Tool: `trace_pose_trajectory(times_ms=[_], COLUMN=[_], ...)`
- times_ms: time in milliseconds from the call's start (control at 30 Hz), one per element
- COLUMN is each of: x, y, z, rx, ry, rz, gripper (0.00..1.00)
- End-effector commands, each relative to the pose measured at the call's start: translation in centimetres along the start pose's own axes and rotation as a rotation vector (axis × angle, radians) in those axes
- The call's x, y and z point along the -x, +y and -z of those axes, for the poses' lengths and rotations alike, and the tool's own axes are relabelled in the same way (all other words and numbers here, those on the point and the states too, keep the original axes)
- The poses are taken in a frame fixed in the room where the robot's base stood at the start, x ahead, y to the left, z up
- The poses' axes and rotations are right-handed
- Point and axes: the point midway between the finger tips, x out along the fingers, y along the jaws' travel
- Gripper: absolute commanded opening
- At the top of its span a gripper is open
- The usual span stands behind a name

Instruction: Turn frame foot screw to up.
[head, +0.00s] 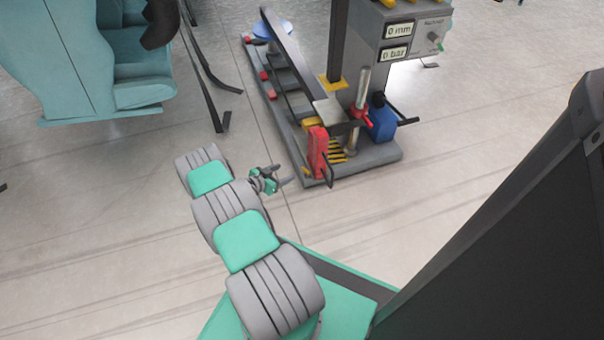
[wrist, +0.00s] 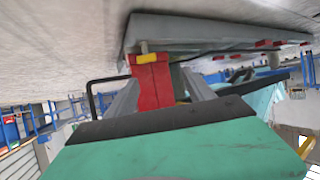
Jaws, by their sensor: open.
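A machine frame (head: 376,157) with a grey base plate stands on the floor at upper middle of the head view. A red upright part (head: 318,152) with a black bent handle stands at its near end; I cannot tell whether this is the frame foot screw. In the wrist view the red part (wrist: 151,88) has a yellow end and appears between my two grey fingers, beyond them, with the base plate (wrist: 205,30) above it in the picture. My gripper (head: 281,176) is open and empty, left of the red part and apart from it in the head view.
The machine also carries a blue container (head: 382,122), a grey column with displays (head: 397,45) and a rail with red blocks. A teal seat (head: 130,65) stands at upper left, with dark curved bars (head: 205,85) beside it. The floor around my arm is clear.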

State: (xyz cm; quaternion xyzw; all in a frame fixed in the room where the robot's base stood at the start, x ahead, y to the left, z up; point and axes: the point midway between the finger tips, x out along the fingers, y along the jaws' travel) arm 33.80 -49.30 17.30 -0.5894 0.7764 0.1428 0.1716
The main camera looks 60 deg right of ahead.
Motion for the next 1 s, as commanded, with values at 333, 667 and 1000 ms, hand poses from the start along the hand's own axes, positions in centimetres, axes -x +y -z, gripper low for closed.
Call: trace_pose_trajectory(times_ms=[333,667,1000], x=[-5.0,-9.8,-9.9], y=[2.8,2.8,2.8], z=[-1.7,-1.3,-1.1], rx=[-0.032,-0.028,-0.026], ry=[0.060,0.058,0.057], rz=[-0.011,-0.011,-0.010], gripper=[0.62,0.62,0.54])
